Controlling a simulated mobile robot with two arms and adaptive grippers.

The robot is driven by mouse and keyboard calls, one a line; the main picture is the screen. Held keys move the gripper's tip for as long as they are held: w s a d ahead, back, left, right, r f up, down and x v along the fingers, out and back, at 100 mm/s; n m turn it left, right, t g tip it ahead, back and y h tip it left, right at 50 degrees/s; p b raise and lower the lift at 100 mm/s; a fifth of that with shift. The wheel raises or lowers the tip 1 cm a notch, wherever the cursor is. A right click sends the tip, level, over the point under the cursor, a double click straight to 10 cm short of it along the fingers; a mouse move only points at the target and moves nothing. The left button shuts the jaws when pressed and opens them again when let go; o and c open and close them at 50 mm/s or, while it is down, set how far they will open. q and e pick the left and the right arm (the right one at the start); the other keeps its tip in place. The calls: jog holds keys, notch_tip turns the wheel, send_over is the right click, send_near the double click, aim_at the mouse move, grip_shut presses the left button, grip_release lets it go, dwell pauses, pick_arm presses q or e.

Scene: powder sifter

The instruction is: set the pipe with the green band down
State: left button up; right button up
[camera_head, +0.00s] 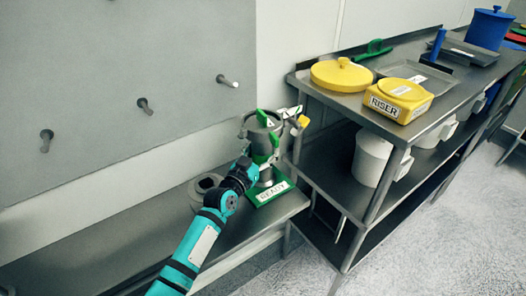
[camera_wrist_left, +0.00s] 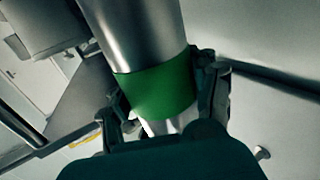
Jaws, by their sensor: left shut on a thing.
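The pipe, a shiny silver tube (camera_wrist_left: 145,35) with a wide green band (camera_wrist_left: 162,90), fills the middle of the left wrist view. It looks tilted there. My left gripper (camera_wrist_left: 172,98) is shut on it at the band, with a dark finger on each side. In the head view my left gripper (camera_head: 254,166) reaches a grey, green-trimmed assembly (camera_head: 261,136) above a green READY plate (camera_head: 269,192) on the low bench. The pipe's lower end is hidden, so I cannot tell whether it touches anything. My right gripper is not in view.
A hollow grey part (camera_head: 203,187) sits on the low bench (camera_head: 130,246), left of the READY plate. Several pegs (camera_head: 144,106) stick out of the wall panel. A steel shelf (camera_head: 318,92) at right carries a yellow lid, a yellow RISER block (camera_head: 396,101) and trays.

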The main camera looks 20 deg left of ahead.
pick_arm(q)
jog(key=shift+r, duration=0.3)
jog(key=shift+f, duration=0.15)
jog(key=o, duration=1.7)
jog(key=shift+s+f, duration=0.1)
jog(key=shift+f, duration=0.05)
jog(key=shift+s, duration=0.25)
jog(key=b+v, duration=0.1)
jog(key=v, duration=0.6)
